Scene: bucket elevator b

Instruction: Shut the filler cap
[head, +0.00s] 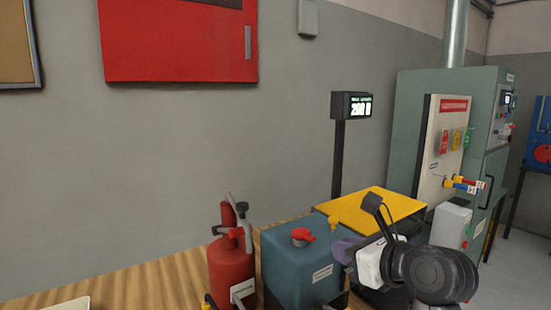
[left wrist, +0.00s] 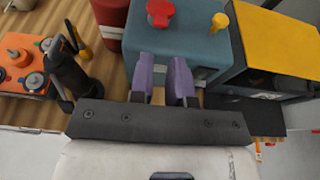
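A teal tank (head: 285,262) stands on the wooden bench, with a red cap (head: 302,236) on its top and a yellow fitting (head: 333,223) at its right edge. In the left wrist view the red cap (left wrist: 160,12) and yellow fitting (left wrist: 219,22) show beyond the fingers. I cannot tell which is the filler cap, or whether it is open. My left gripper (head: 345,250) is by the tank's right side in the head view. Its purple fingers (left wrist: 162,78) are apart with nothing between them, short of the red cap. My right gripper is not in view.
A red cylinder (head: 231,265) stands close left of the tank. A yellow-topped dark box (head: 385,205) is to its right, with a display post (head: 340,150) behind.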

